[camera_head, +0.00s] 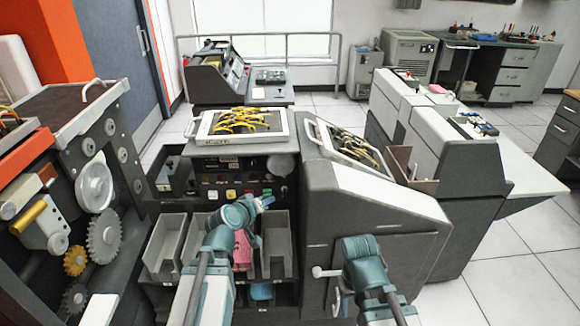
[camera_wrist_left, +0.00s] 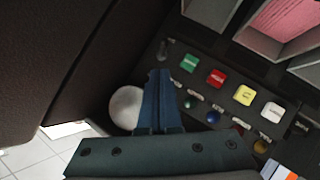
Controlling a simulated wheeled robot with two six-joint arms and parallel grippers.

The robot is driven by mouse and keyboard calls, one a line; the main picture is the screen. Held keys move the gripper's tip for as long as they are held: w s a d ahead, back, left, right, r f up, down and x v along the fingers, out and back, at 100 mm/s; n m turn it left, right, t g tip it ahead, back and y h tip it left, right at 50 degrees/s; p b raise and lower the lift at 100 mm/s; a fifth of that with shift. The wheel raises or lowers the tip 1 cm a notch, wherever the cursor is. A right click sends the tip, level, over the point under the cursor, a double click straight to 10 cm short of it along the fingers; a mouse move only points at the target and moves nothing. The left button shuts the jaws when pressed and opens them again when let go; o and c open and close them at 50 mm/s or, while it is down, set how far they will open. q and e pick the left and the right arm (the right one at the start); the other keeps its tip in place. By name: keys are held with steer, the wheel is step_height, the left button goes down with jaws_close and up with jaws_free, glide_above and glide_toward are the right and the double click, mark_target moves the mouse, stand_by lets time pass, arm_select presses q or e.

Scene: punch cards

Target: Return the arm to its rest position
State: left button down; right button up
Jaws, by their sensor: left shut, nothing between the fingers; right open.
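My left arm reaches up the middle of the head view to the front of the central console. Its gripper (camera_head: 266,201) has blue fingers and is shut with nothing between them. In the left wrist view the closed fingers (camera_wrist_left: 160,90) lie in front of the dark button panel, beside a pale round knob (camera_wrist_left: 126,107). Whether they touch the knob cannot be told. My right arm's teal wrist part shows at the lower right of the head view, in front of the grey console side.
Pink cards (camera_wrist_left: 287,25) sit in a bin beyond a row of green (camera_wrist_left: 189,62), red (camera_wrist_left: 217,77), yellow (camera_wrist_left: 244,95) and white (camera_wrist_left: 272,112) buttons. Open grey bins (camera_head: 165,246) flank my left arm. Geared machinery (camera_head: 104,235) stands left.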

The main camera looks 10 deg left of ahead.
arm_select(q)
steer(key=s+d+f+m+g+y, duration=0.1)
steer(key=s+d+f+m+g, duration=0.2)
steer(key=s+f+g, duration=0.35)
steer(key=s+d+f+m+g+y, duration=0.1)
steer(key=s+d+f+m+g, duration=0.2)
steer(key=s+f+g, duration=0.35)
steer(key=s+d+r+m+y+p, duration=0.2)
steer(key=s+d+r+p, duration=0.3)
steer(key=s+d, duration=0.3)
steer(key=shift+d+r+m+p, duration=0.35)
steer(key=shift+d+r+m, duration=0.5)
steer(key=shift+d, duration=0.35)
